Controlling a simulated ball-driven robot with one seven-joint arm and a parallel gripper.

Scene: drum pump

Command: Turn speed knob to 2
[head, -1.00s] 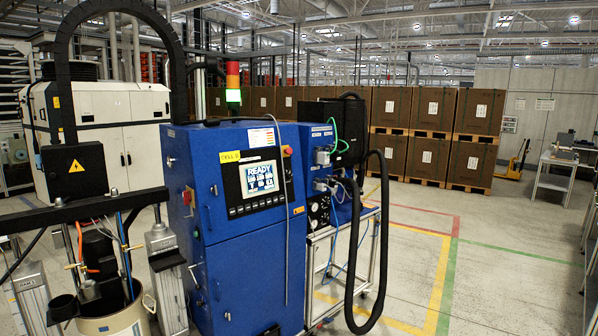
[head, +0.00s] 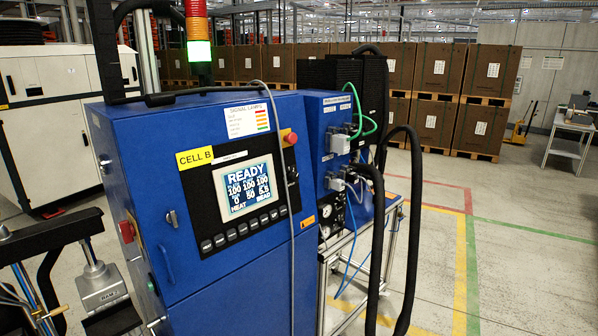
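A blue control cabinet (head: 230,275) labelled CELL B stands in the middle of the head view. Its black panel holds a lit screen (head: 243,188) reading READY, with rows of numbers and HEAT and BEAD below. A row of buttons (head: 238,229) runs under the screen. A small dark knob-like control (head: 293,174) sits right of the screen, below a red button (head: 290,138). I cannot read its markings or setting, nor tell whether it is the speed knob. My gripper is not in view.
A grey cable hangs down the cabinet's front. Thick black hoses (head: 413,230) loop at its right, beside a metal frame cart. Pump columns (head: 101,284) stand at the lower left. Stacked brown crates (head: 432,122) line the back. The floor at the right is open.

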